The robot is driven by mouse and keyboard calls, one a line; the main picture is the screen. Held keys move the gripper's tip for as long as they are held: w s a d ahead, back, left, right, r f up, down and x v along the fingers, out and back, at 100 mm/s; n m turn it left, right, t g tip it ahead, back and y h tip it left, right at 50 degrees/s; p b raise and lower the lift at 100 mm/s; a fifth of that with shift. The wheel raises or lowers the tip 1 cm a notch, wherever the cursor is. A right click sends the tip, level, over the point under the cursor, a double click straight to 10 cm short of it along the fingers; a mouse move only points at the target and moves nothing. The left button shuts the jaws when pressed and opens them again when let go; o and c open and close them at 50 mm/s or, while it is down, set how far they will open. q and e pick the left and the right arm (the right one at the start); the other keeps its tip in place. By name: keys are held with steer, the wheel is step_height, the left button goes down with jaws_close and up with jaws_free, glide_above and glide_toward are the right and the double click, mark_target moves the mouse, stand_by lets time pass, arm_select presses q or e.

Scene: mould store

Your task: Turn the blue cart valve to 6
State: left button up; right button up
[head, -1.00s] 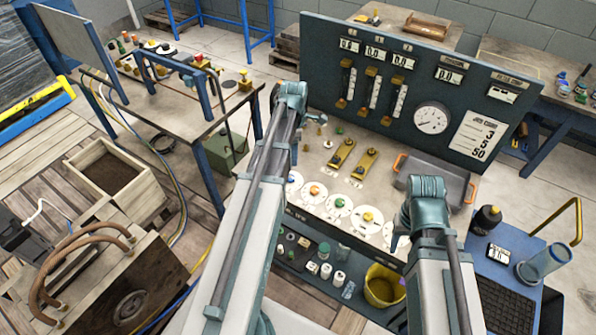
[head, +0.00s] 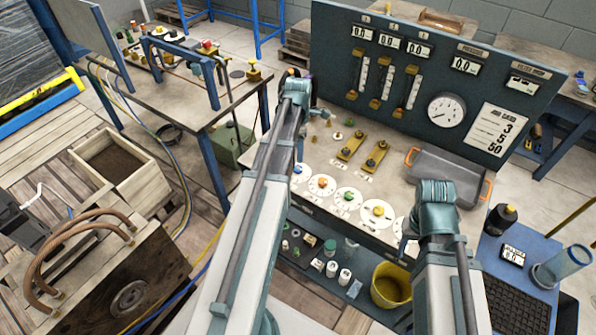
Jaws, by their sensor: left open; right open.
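A cart bench holds a row of white round dials with coloured knobs. The blue knob's dial (head: 297,169) is at the left end of the row, partly covered by my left arm. Beside it are the orange (head: 322,184), green (head: 348,197) and yellow (head: 378,211) knobs. The blue knob's setting is too small to read. My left gripper (head: 308,112) is open over the bench's left part, beyond the dials, its fingers mostly hidden by the wrist. My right gripper (head: 404,243) is open near the bench's front right, largely hidden by its own arm. Neither visibly touches a knob.
An upright panel (head: 462,85) with displays, flow tubes and a round gauge (head: 446,110) stands behind the dials. A grey tray (head: 448,178) lies at right. A yellow bucket (head: 391,285) sits on the lower shelf. A blue table (head: 515,275) with a keyboard stands at right.

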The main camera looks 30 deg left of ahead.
mark_target(298, 168)
arm_select(q)
step_height(298, 168, down, 8)
steer(key=b, duration=0.7)
steer(key=shift+f, duration=0.25)
jaws_close()
